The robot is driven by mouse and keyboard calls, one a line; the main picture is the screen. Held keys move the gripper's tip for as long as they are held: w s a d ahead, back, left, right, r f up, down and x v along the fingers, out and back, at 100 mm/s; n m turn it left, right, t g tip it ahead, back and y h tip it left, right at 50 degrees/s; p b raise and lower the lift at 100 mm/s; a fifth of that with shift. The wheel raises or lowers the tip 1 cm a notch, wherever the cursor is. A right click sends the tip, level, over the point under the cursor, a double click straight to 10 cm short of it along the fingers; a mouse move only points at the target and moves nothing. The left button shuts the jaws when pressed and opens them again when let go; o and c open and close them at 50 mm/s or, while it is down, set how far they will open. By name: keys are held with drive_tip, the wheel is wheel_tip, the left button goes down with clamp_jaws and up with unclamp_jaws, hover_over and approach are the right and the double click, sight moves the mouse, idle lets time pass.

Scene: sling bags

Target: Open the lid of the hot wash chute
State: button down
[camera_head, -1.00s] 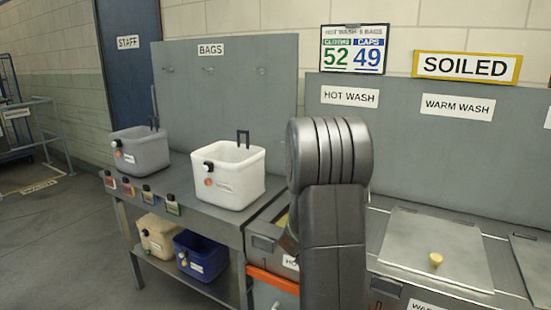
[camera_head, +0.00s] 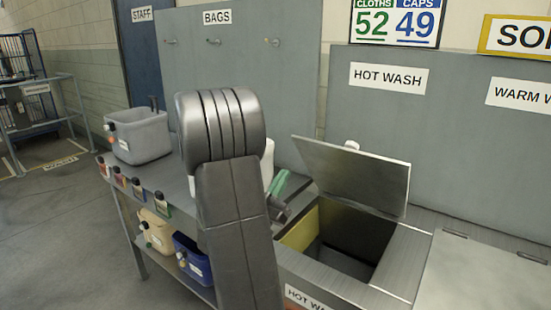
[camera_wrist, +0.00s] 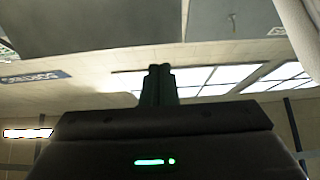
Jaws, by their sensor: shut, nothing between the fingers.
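The hot wash chute (camera_head: 300,297) is at the lower middle of the head view, its square opening uncovered. Its grey metal lid (camera_head: 350,172) stands raised and tilted above the opening, with a pale knob (camera_head: 352,145) showing over its top edge.
A grey bag bin (camera_head: 138,138) stands on the bench at left. A white bin is mostly hidden behind my arm. Tan (camera_head: 156,231) and blue (camera_head: 190,260) bins sit on the lower shelf. The neighbouring chute's closed lid (camera_head: 490,285) is at right.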

sight(304, 140)
drive_tip(key=p+x, duration=0.2)
drive_tip(key=x, duration=0.7)
drive_tip(key=shift+d+r, duration=0.1)
drive_tip(key=shift+d, duration=0.1)
drive_tip(key=shift+r, duration=0.1)
drive_tip(key=shift+w+d+r+p, duration=0.1)
drive_tip(key=shift+r+p, duration=0.1)
drive_tip(key=shift+p, duration=0.25)
drive_tip(key=w+d+r+p, duration=0.1)
drive_tip(key=p, duration=0.1)
drive_tip(key=w+d+r+g+y+p, duration=0.1)
drive_tip(key=w+r+p, duration=0.1)
drive_tip(key=w+d+r+g+p, duration=0.1)
drive_tip(key=w+r+p, duration=0.1)
drive_tip(key=shift+d+r+y, duration=0.1)
drive_tip(key=shift+d+y, duration=0.15)
drive_tip(key=shift+y, duration=0.05)
drive_tip(key=w+d+r+g+y+p, duration=0.1)
drive_tip(key=w+d+r+g+p, duration=0.1)
drive_tip(key=w+d+p, duration=0.3)
drive_tip(key=shift+w+r+g+y+p, duration=0.15)
drive_tip(key=shift+w+g+y+p, duration=0.3)
drive_tip(key=shift+w+p, duration=0.85)
drive_tip(key=shift+s, duration=0.2)
